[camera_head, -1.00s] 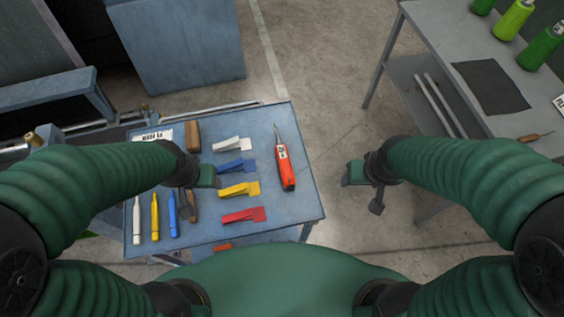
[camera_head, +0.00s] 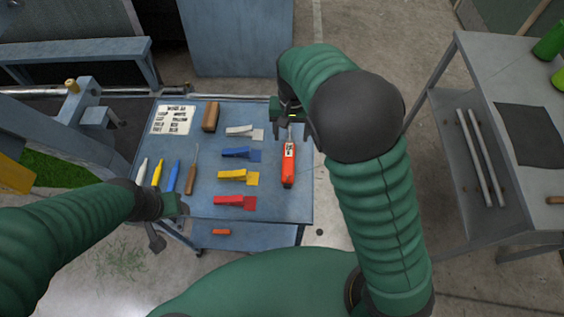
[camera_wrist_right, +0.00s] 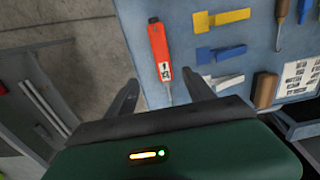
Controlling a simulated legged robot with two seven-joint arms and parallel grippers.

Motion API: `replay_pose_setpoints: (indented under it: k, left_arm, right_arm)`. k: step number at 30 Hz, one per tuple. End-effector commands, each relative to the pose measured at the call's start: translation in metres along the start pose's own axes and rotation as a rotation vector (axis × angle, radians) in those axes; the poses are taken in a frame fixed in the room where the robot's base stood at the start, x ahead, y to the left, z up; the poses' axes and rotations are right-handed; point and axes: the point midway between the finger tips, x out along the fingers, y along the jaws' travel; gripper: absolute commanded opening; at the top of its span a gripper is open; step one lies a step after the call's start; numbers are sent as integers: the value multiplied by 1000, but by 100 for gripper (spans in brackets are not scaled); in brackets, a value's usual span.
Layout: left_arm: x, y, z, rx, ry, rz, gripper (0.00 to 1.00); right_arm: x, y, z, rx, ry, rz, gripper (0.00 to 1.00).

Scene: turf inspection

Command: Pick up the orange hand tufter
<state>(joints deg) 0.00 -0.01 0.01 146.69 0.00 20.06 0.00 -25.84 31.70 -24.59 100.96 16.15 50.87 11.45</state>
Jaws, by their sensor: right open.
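The orange hand tufter (camera_head: 288,165), with a white label on its handle, lies on the right part of the blue table (camera_head: 280,212). In the head view my right gripper (camera_head: 290,127) is at its far end, over the thin metal shaft, which it partly hides. In the right wrist view the tufter (camera_wrist_right: 158,45) lies ahead between the two spread fingers (camera_wrist_right: 160,84), its shaft pointing toward the gripper. The right gripper is open and empty. My left gripper (camera_head: 172,207) is at the table's near left edge; its jaws are not clear.
Clips in white (camera_head: 243,131), blue (camera_head: 240,154), yellow (camera_head: 238,177) and red (camera_head: 235,202) lie left of the tufter. Several slim tools, a brown block (camera_head: 211,116) and a printed card (camera_head: 173,120) lie further left. A grey table (camera_head: 480,60) stands at right.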

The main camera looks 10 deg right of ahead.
Motion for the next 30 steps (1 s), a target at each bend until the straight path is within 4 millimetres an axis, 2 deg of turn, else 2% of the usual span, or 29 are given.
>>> replay_pose_setpoints:
  k: [6, 11, 17, 24, 30]
  left_arm:
    - [-5, 0, -2, 0, 0, 0, 58]
    - [-8, 0, -2, 0, 1, 0, 58]
    - [-13, 0, -3, 0, 0, 0, 58]
    - [-22, 0, -5, 0, 0, 0, 58]
    - [-22, 0, -5, 0, 0, 0, 58]
  right_arm:
    - [57, 4, 1, 2, -7, 2, 62]
    - [92, 4, 1, 1, -4, -1, 62]
    - [113, 3, 0, 0, -2, -2, 62]
    - [153, -2, -2, 1, -2, -3, 62]
    - [157, -2, -2, 0, 1, -5, 62]
